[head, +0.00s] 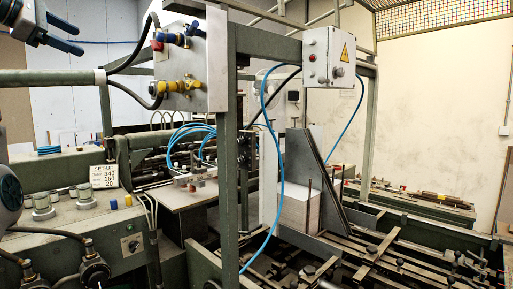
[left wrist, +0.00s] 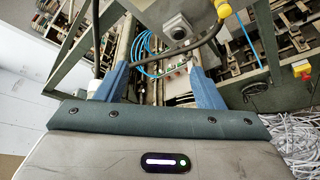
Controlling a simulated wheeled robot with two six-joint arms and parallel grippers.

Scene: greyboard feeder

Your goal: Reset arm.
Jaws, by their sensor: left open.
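My left gripper (head: 75,36) is at the upper left of the head view, raised above the machine, with its two blue fingers apart and nothing between them. In the left wrist view the blue fingers (left wrist: 160,68) are spread, with the machine and blue hoses behind the gap. My right gripper shows in neither view. The greyboard feeder (head: 229,150) stands ahead with its green frame. A pale stack of board (head: 298,212) stands in it beside a slanted dark metal plate (head: 325,170).
A grey panel with valves (head: 180,75) hangs on the frame right of my left gripper. A control box (head: 328,57) with a warning sign is farther right. Blue hoses (head: 278,150) hang across the machine. A set-up card (head: 104,177) stands at left. White shreds (left wrist: 297,135) lie at lower right.

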